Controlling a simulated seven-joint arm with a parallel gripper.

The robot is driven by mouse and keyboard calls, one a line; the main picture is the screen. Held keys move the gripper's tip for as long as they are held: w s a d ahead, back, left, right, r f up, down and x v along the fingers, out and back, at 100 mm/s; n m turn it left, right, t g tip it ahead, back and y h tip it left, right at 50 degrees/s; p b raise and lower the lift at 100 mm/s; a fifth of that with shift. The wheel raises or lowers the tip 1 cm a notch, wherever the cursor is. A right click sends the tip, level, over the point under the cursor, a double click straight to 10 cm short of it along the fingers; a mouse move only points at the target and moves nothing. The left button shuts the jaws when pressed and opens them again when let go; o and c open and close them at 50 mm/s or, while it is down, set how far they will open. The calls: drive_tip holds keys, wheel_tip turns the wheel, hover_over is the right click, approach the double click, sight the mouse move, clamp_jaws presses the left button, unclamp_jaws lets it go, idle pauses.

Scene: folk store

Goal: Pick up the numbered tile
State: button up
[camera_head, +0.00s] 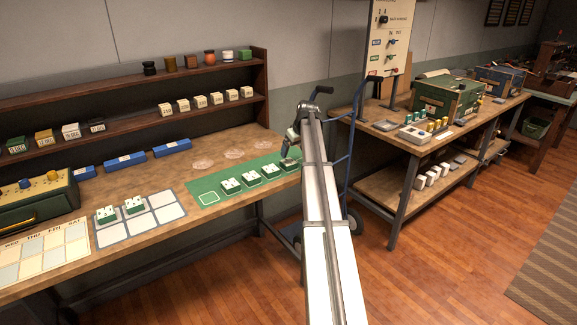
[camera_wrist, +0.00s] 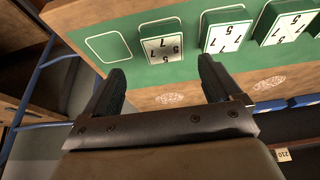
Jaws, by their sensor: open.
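Several green-sided tiles with pale numbered tops stand in a row on a green mat (camera_head: 208,184) on the workbench. In the wrist view, the nearest numbered tile (camera_wrist: 161,43) lies in shade, just beyond the gap between my fingertips. Another numbered tile (camera_wrist: 226,35) stands to its right, with more beyond. An empty outlined square (camera_wrist: 108,47) is to its left on the mat. My gripper (camera_wrist: 160,68) is open and empty, with its fingers apart and not touching a tile. In the head view, my gripper (camera_head: 293,136) is over the mat's right end, partly hidden by my arm.
Clear oval pieces (camera_head: 203,162) and blue blocks (camera_head: 172,147) lie behind the mat. A shelf (camera_head: 130,115) runs along the back. A blue hand truck (camera_head: 350,165) stands beside the bench's right end.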

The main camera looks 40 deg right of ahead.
sight(289, 161)
drive_tip(key=shift+a+x, duration=0.15)
drive_tip(key=shift+x, duration=1.55)
drive_tip(key=shift+a+x, duration=0.15)
drive_tip(key=shift+x, duration=1.6)
drive_tip(key=shift+c, duration=0.4)
drive_tip(key=c, duration=1.2)
drive_tip(key=shift+o, duration=0.2)
drive_tip(key=shift+r, duration=0.1)
drive_tip(key=shift+r, duration=0.1)
